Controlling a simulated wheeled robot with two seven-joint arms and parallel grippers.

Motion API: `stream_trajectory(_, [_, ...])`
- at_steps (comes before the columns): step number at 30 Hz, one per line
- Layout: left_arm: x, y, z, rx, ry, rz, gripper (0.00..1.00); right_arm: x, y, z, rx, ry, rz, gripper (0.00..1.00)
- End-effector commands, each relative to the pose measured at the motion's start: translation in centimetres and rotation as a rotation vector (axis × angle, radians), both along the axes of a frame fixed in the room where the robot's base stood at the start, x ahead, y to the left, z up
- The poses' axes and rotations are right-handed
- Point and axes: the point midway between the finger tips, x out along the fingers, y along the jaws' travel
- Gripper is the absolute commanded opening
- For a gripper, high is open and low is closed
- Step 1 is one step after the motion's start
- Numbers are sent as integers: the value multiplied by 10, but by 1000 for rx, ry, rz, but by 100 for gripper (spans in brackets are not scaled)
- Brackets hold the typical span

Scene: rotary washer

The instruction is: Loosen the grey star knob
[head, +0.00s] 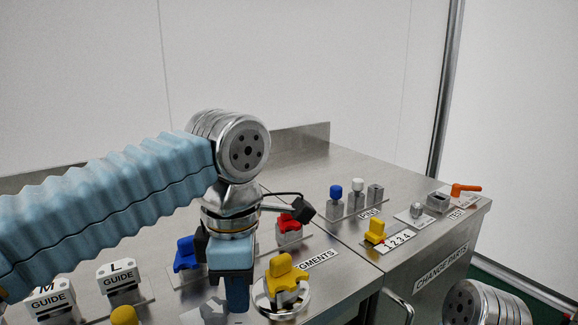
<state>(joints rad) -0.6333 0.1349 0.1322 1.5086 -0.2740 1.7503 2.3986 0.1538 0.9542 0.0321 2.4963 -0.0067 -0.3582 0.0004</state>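My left gripper (237,294) comes in from the left on a blue-sleeved arm and points down over the steel worktop. I see its fingers nearly edge-on, so the gap between them is hidden. A grey knob (212,311), which looks like the star knob, is low in the view, just left of the fingertips. It is partly cut off by the bottom edge and partly hidden by the gripper. I cannot tell whether the fingers touch it. My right gripper is out of view; only a round metal arm joint of mine shows at bottom right.
A yellow knob (284,272) on a round metal base stands close right of the gripper. Blue (186,254) and red (290,224) clamps sit behind it. GUIDE blocks (122,276) stand at left. Labelled change parts, including a yellow piece (375,231), line the right side.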

Motion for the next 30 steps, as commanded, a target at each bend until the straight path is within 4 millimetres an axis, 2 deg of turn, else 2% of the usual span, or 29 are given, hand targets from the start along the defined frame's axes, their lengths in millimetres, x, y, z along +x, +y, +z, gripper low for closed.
stream_trajectory(20, [3,3,7,-7,-5,-3,0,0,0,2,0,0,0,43])
stream_trajectory(30, [8,-5,10,-8,-6,-4,0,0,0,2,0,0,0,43])
